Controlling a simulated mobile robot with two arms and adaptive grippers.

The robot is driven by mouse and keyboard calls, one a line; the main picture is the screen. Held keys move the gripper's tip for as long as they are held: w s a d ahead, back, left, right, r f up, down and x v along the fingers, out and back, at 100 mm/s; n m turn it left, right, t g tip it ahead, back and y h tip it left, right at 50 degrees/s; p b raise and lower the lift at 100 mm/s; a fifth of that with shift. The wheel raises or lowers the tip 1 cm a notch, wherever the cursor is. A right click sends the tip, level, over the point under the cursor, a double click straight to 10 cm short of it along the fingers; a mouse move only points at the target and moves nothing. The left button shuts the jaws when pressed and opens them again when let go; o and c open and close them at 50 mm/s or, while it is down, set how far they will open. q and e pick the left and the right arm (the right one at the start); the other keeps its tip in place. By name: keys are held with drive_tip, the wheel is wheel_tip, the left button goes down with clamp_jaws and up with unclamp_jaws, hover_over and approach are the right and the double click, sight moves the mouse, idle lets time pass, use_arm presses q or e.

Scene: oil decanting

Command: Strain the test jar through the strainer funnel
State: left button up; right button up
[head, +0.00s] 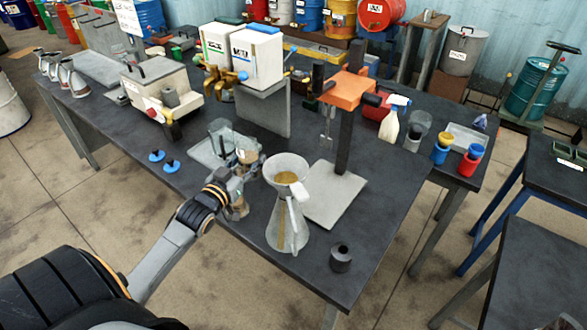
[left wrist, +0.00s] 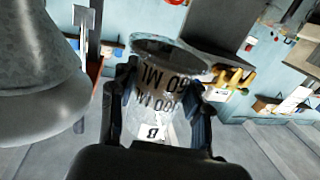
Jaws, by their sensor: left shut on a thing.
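My left gripper (head: 240,180) is shut on the clear test jar (left wrist: 155,90), which has black volume markings and a white label with a B. In the left wrist view the gripper's two fingers (left wrist: 158,115) press on both sides of the jar. In the head view the jar is largely hidden by the gripper. The strainer funnel (head: 287,163) is right of the gripper, atop a grey conical jug (head: 285,228) with a pale handle. Something amber shows inside the funnel. A grey metal cone (left wrist: 40,45) fills the left of the wrist view, close beside the jar. My right gripper is out of view.
An orange-topped stand (head: 348,90) on a pale base is right of the funnel. A small dark cup (head: 341,256) stands near the table's front edge. Two blue-topped pieces (head: 171,166) lie to the left. A clear tray (head: 209,152) sits behind the gripper.

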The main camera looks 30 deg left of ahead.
sight(250, 158)
use_arm(q)
drive_tip(key=shift+d+r+m+b, duration=0.2)
drive_tip(key=shift+d+m+b, duration=0.25)
drive_tip(key=shift+m+b, duration=0.5)
drive_tip(key=shift+d+r+m+t, duration=0.15)
drive_tip(key=shift+r+m, duration=0.2)
drive_tip(key=shift+r, duration=0.1)
drive_tip(key=shift+d+r+m+t, duration=0.15)
drive_tip(key=shift+r+m, duration=0.15)
drive_tip(key=shift+r, duration=0.15)
drive_tip(key=shift+d+r+m, duration=0.1)
drive_tip(key=shift+r+m, duration=0.2)
drive_tip(key=r+p, duration=0.1)
drive_tip(key=r, duration=0.1)
drive_tip(key=r+m+p, duration=0.1)
drive_tip(key=r, duration=0.1)
drive_tip(key=d+r+m+p, duration=0.1)
drive_tip(key=r, duration=0.1)
drive_tip(key=shift+s+r, duration=0.1)
drive_tip(key=shift+d+m+t+h+b, duration=0.2)
drive_tip(key=shift+m+t+b, duration=0.15)
drive_tip(key=shift+m+b, duration=1.25)
drive_tip(key=shift+d+m+t+h+b, duration=0.15)
drive_tip(key=shift+m+t+b, duration=0.2)
drive_tip(key=shift+m+b, duration=1.25)
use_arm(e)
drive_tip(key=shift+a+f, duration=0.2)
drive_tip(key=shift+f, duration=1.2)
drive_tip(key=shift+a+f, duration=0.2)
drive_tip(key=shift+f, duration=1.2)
